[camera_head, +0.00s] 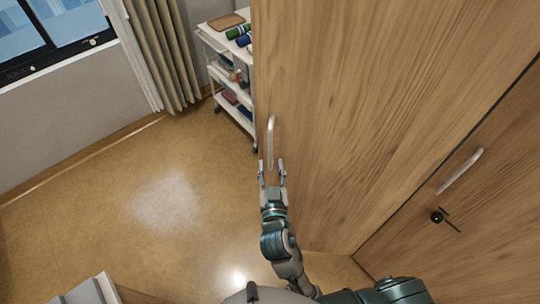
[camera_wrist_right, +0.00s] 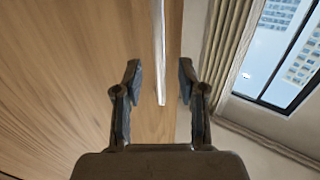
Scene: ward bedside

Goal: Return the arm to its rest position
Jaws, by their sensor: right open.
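My right gripper (camera_head: 272,172) is open and empty in the head view, in front of a wooden cabinet door (camera_head: 360,90). A metal bar handle (camera_head: 271,142) on that door stands just beyond the fingertips. In the right wrist view the open fingers (camera_wrist_right: 158,80) lie to either side of the lower end of the handle (camera_wrist_right: 158,45), as seen along the camera's line; I cannot tell the exact gap. My right arm (camera_head: 280,240) reaches up from the bottom of the head view. My left gripper is not in view.
A second wooden door with a handle (camera_head: 460,171) and a lock (camera_head: 437,216) is at the right. A white trolley (camera_head: 233,108) with several items stands behind the first door's edge. Curtains (camera_head: 160,50) and a window are at upper left. The floor (camera_head: 130,210) at left is clear.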

